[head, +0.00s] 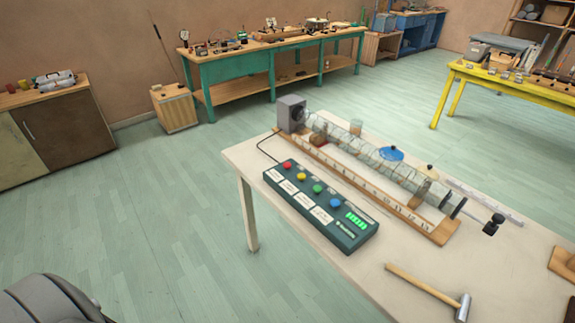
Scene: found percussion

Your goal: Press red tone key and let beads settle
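A dark green control box (322,208) lies on the pale table. Its red key (287,165) is the one at the far left end of a row, followed by yellow (302,177), green (318,189) and blue (336,203) keys. A small green lit display (356,217) is at its right end. Behind it a clear ribbed tube (372,150) lies along a wooden base with marks, with a grey speaker box (292,112) at its left end. Beads inside the tube are too small to make out. Neither gripper is in view.
A hammer (432,290) lies on the table's front right. A rod with a black knob (493,224) sticks out at the tube's right end.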

